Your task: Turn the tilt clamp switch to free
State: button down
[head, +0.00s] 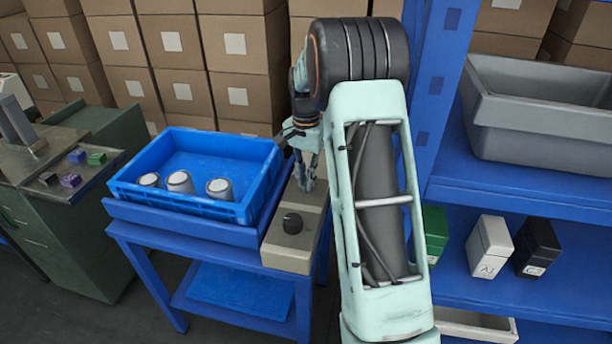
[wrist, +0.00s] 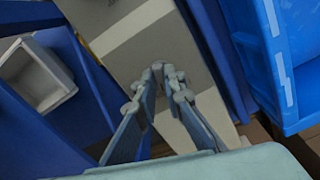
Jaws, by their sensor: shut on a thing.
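A beige control panel (head: 290,245) runs along the right side of the blue stand, and it also shows in the wrist view (wrist: 135,35). In the wrist view my gripper's fingertips (wrist: 164,76) come together over the panel. They are shut on a small part there, which appears to be the tilt clamp switch; the fingers hide nearly all of it, so its setting cannot be read.
A blue tray (head: 235,208) with several grey-topped cylinders sits left of the panel. A blue shelf (head: 520,190) with a grey bin (head: 540,115) and small boxes stands close on the right. Stacked cartons (head: 180,45) fill the back. A green cabinet (head: 75,235) stands at left.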

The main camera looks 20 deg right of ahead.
jog(key=n+p, duration=0.2)
jog(key=n, duration=0.2)
jog(key=shift+r+n, duration=0.15)
jog(key=shift+n, duration=0.15)
jog(key=shift+n+p, duration=0.9)
jog(key=shift+n, duration=1.3)
jog(key=c, duration=2)
grip_release()
notch_tip(320, 180, up, 12)
jog(key=shift+f, duration=0.1)
